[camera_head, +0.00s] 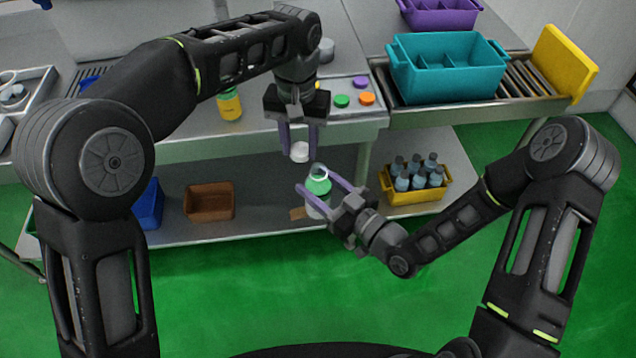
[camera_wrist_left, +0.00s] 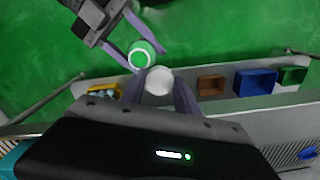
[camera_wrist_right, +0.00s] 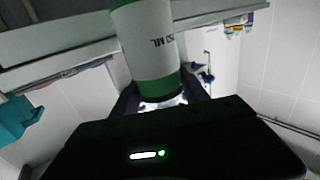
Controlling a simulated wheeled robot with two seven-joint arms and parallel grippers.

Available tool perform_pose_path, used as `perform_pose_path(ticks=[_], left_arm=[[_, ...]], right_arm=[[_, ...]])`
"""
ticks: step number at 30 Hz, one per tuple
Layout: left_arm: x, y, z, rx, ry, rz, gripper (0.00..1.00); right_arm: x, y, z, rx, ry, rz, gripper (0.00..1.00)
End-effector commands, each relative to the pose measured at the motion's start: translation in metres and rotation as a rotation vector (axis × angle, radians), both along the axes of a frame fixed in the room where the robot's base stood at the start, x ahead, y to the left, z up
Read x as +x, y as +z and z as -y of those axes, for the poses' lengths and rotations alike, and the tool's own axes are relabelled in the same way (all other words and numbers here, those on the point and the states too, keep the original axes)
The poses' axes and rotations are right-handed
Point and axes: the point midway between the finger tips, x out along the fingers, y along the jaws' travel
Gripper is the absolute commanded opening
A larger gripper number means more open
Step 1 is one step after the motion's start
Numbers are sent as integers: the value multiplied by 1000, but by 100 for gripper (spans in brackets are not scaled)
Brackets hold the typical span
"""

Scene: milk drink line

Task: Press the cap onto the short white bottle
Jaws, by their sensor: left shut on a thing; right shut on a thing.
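The white cap (camera_head: 300,153) is held between the purple fingers of my left gripper (camera_head: 299,146), which points down. It also shows as a white disc in the left wrist view (camera_wrist_left: 159,81). The short white bottle (camera_head: 318,187) with green bands is held by my right gripper (camera_head: 317,181), whose fingers come in from the right. The bottle looks uncapped, with a pale rim at its top. In the head view the cap appears above and slightly left of the bottle, apart from it. The bottle looks large in the right wrist view (camera_wrist_right: 146,42), with part of its lettering visible.
The lower shelf holds a yellow crate (camera_head: 416,197) of several bottles, a brown bin (camera_head: 209,202) and a blue bin (camera_head: 150,205). The upper table has a yellow bottle (camera_head: 229,107) and coloured buttons (camera_head: 342,101). A teal crate (camera_head: 447,80) sits on the rollers.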

Motion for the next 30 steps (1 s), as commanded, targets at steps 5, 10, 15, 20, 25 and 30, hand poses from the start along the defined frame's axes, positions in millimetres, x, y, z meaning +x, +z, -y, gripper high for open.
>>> perform_pose_path(ticks=[5,10,15,20,25,30], left_arm=[[-14,25,39,0,3,2,0],[-22,40,37,1,85,0,0],[-24,39,35,2,100,1,0],[-24,39,35,2,100,1,0],[-23,34,35,2,100,1,0],[-23,22,35,2,100,0,0]], right_arm=[[0,1,0,1,0,2,0],[0,1,0,1,0,2,0],[0,1,0,1,0,2,0],[0,1,0,1,0,2,0],[0,1,0,1,0,2,0],[0,1,0,1,0,2,0]])
